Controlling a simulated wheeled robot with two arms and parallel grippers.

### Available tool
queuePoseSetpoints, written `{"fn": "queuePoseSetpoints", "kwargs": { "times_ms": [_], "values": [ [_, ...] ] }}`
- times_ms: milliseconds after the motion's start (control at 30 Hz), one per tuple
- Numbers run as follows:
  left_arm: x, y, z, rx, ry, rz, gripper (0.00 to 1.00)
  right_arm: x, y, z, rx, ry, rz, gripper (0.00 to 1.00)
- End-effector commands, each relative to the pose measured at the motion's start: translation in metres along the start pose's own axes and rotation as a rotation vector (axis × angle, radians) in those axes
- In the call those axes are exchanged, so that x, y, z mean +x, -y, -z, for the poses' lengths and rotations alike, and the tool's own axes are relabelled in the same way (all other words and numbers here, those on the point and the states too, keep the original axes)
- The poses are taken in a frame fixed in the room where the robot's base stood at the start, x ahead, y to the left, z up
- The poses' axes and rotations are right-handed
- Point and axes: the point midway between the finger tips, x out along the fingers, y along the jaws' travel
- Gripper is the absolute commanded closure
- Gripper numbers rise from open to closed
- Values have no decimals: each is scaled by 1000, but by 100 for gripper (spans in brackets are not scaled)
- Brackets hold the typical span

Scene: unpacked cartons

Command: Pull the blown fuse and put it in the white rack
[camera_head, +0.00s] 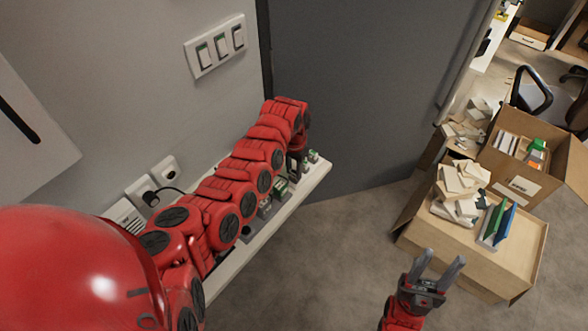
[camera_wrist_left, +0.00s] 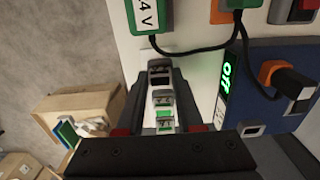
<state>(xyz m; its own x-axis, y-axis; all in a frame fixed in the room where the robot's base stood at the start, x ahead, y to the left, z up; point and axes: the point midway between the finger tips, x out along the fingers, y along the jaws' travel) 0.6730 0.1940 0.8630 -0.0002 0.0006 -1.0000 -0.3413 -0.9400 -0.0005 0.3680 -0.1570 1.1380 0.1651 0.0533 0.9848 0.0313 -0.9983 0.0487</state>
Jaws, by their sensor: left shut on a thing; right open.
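My left gripper (camera_wrist_left: 164,112) points down at the far end of a narrow white shelf. Its jaws are shut on a small pale piece with green marks (camera_wrist_left: 165,126), which looks like a fuse. I cannot tell whether this piece is seated or free. Further small grey and white parts line up just beyond it. In the head view the left gripper (camera_head: 296,162) is beside small green-and-white parts (camera_head: 313,156), and its tips are mostly hidden. I cannot clearly identify the white rack. My right gripper (camera_head: 440,270) is open and empty above the floor.
The shelf (camera_head: 284,212) runs along the wall, largely behind my left arm. Open cartons (camera_head: 480,245) stand at the right. The floor between is clear.

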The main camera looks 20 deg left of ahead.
Motion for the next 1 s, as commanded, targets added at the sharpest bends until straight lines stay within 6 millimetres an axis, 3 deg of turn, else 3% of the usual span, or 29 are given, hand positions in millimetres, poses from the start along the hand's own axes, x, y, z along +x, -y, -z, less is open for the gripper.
{"fn": "queuePoseSetpoints", "kwargs": {
  "times_ms": [67,100,300,667,867,1000],
  "values": [
    [0,0,0,0,0,0,100,0,0,0,0,0,0,50],
    [0,0,0,0,0,0,61,0,0,0,0,0,0,50],
    [0,0,0,0,0,0,29,0,0,0,0,0,0,50],
    [-4,1,1,-1,-3,1,29,-2,0,0,0,0,0,50],
    [-28,0,1,-2,-4,0,29,-8,0,-1,0,0,0,50],
    [-56,1,2,-1,-7,2,29,-18,1,-3,0,0,0,50]
  ]
}}
